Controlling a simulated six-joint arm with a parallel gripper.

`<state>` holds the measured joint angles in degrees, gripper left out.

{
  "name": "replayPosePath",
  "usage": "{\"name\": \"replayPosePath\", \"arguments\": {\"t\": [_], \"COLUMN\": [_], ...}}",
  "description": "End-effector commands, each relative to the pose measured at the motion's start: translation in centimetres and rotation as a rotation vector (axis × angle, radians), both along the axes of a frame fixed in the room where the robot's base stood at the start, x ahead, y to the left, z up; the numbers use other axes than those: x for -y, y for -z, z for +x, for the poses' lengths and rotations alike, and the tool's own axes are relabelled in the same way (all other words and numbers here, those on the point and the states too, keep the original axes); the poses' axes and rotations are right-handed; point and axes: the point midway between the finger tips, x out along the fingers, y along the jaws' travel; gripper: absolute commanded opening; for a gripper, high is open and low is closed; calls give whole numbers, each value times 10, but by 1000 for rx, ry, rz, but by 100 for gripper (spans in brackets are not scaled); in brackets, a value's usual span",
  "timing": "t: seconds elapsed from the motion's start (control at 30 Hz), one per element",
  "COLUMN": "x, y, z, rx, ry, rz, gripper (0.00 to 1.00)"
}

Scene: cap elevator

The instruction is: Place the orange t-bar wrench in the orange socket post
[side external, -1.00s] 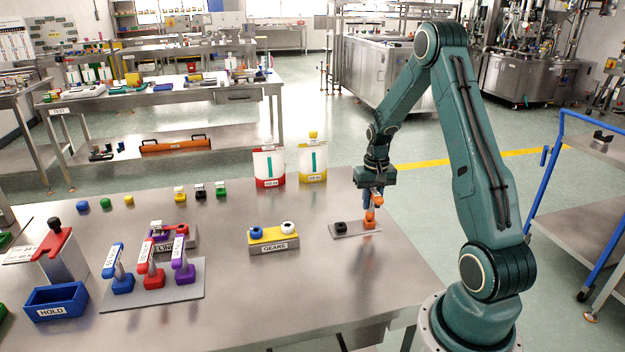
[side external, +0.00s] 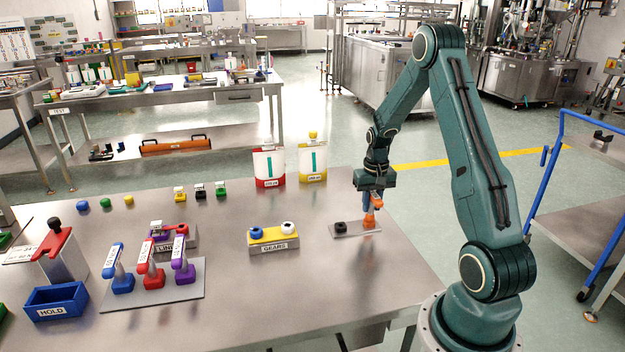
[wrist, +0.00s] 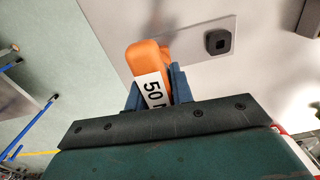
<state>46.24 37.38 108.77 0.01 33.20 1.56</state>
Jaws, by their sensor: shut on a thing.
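The orange t-bar wrench (side external: 379,201) is held in my gripper (side external: 372,197) above the right end of the small grey plate. The orange socket post (side external: 369,223) stands on that plate, directly below the wrench. In the side view I cannot tell whether the wrench's lower end is inside the post or just above it. In the wrist view, the wrench's bar (wrist: 143,58) with a white "50" label lies between the two blue fingers of my gripper (wrist: 155,92).
A black socket (side external: 340,226) stands on the left of the grey plate (side external: 352,234); it also shows in the wrist view (wrist: 217,41). The yellow GEARS block (side external: 273,238) is to the left. Red-based and yellow-based containers (side external: 313,164) stand behind. The table's right edge is close.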

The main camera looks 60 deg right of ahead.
Motion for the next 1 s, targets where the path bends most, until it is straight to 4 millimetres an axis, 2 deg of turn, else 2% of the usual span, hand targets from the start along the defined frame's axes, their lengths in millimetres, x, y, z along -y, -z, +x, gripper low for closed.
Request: {"name": "replayPosePath", "arguments": {"t": [0.17, 0.2, 0.3, 0.33, 0.73, 1.0], "x": [0, 0, 0, 0, 0, 1], "y": [1, 1, 1, 1, -2, -24], "z": [0, 0, 0, 0, 0, 1], "rx": [1, 1, 1, 1, 1, 3], "ry": [0, 0, 0, 0, 0, 0], "rz": [-1, -1, -1, -1, -1, -4], "gripper": [0, 27, 46, 48, 48, 48]}}
